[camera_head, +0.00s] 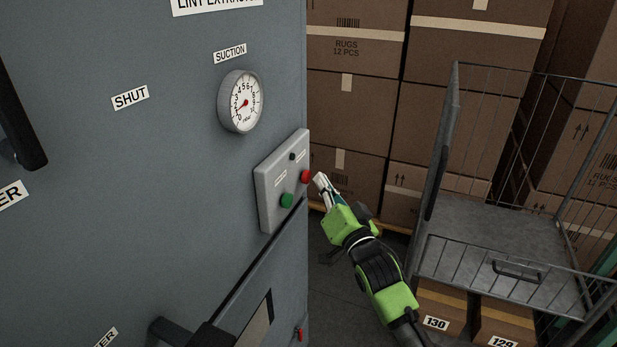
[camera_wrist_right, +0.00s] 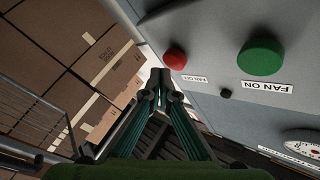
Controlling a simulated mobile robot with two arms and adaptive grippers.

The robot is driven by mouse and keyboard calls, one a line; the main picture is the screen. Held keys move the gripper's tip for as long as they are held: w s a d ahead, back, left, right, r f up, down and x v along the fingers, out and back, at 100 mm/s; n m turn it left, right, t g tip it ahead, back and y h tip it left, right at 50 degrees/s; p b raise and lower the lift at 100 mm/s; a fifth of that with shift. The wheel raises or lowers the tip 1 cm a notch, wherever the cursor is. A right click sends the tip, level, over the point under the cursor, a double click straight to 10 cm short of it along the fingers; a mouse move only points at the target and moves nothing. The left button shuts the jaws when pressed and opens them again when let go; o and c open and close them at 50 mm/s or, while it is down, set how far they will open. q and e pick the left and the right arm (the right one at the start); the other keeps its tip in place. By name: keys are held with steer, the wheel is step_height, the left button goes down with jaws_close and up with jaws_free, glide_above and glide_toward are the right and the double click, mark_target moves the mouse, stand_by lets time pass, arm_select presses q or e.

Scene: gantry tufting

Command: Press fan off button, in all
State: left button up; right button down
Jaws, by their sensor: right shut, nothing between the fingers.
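The red fan off button (camera_head: 306,176) sits on a grey control box on the cabinet, and it also shows in the wrist view (camera_wrist_right: 175,59), beside a "FAN OFF" label. The green fan on button (camera_head: 287,200) is lower on the same box; the wrist view shows it larger (camera_wrist_right: 261,57). My right gripper (camera_head: 319,181) is shut and empty. Its tips (camera_wrist_right: 161,76) are right beside the red button; I cannot tell whether they touch it. My left gripper is not in view.
The suction gauge (camera_head: 240,102) has its needle near the low end. A small dark round part (camera_head: 292,156) is on the control box (camera_head: 267,198). A wire cage trolley (camera_head: 470,225) stands at right, before stacked cartons (camera_head: 350,110).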

steer(key=d, duration=0.1)
steer(key=s+d+p, duration=0.1)
steer(key=d, duration=0.1)
steer(key=d+p, duration=0.1)
steer(key=shift+s+d, duration=0.25)
steer(key=shift+d, duration=0.15)
stand_by(0.4)
